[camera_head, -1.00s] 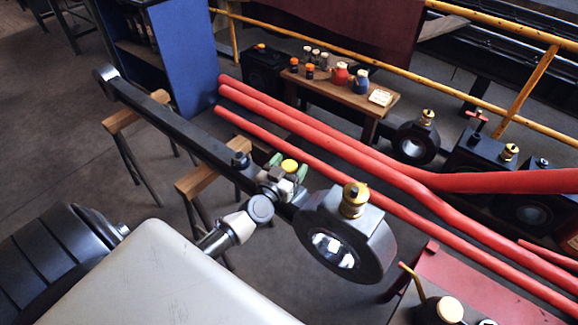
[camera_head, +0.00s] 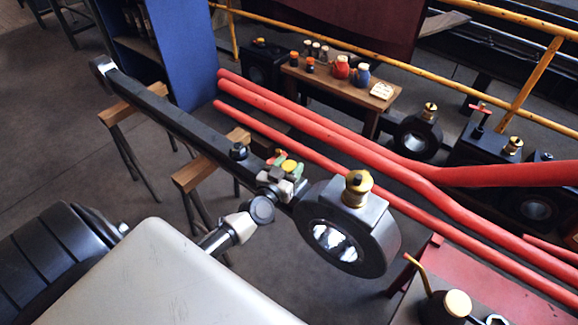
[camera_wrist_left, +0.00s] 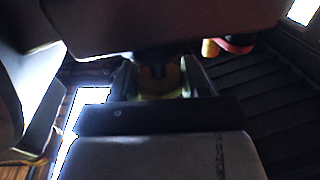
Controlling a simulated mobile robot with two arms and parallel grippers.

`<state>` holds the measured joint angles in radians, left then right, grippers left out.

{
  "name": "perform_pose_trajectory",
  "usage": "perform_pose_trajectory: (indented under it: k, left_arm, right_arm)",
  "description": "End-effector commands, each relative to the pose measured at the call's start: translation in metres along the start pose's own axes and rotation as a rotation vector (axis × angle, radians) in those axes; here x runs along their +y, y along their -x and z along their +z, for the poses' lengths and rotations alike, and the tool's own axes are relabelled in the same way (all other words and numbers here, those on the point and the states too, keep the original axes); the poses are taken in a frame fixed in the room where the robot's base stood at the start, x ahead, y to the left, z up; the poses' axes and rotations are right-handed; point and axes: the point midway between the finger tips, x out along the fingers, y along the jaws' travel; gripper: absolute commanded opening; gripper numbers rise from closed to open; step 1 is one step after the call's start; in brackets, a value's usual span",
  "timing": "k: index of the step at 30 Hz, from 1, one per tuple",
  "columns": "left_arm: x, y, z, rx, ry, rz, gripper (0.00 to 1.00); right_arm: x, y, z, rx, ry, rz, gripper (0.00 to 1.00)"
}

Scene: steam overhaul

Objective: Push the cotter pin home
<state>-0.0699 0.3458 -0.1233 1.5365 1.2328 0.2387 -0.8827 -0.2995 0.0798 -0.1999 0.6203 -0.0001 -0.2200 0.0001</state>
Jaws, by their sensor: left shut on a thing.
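The black connecting rod (camera_head: 190,131) lies over the wooden trestles, its round big end (camera_head: 385,232) at right with a brass cup (camera_head: 358,189) on top. My left gripper (camera_head: 287,168) is at the rod just left of the big end. Its greenish fingers are shut on a small yellow-topped piece (camera_head: 289,165). The left wrist view shows a dim yellowish piece (camera_wrist_left: 160,80) between the fingers, under the dark rod (camera_wrist_left: 165,25). I cannot make out the cotter pin for certain, or how deep it sits. My right gripper is not in view.
Red pipes (camera_head: 350,153) run behind the rod. A small wooden table (camera_head: 340,88) with jars stands beyond them, by a yellow railing (camera_head: 400,62). A red bench (camera_head: 425,262) with an oil can (camera_head: 450,305) is at lower right. A dark stud (camera_head: 238,151) stands on the rod.

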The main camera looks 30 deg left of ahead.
Motion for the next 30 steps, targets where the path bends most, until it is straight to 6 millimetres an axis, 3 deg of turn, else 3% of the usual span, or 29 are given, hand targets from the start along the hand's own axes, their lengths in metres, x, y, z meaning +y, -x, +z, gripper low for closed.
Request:
perform_pose_trajectory:
  k: [7, 8, 12, 23, 30]
  left_arm:
    - [0.001, 0.003, 0.005, -0.014, -0.001, 0.003, 0.03]
    - [0.001, 0.003, 0.006, -0.014, -0.001, 0.003, 0.51]
    - [0.001, 0.002, 0.005, -0.012, -0.001, 0.002, 0.72]
    - [0.001, 0.007, 0.003, -0.01, -0.001, 0.002, 0.72]
    - [0.001, 0.049, 0.004, -0.013, 0.0, 0.002, 0.72]
  right_arm:
    - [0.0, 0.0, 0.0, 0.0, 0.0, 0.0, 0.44]
    - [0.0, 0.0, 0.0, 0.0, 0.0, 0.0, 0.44]
    - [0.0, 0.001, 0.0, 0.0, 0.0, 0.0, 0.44]
    - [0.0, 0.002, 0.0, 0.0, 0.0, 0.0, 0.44]
    - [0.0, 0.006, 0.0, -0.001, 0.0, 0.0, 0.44]
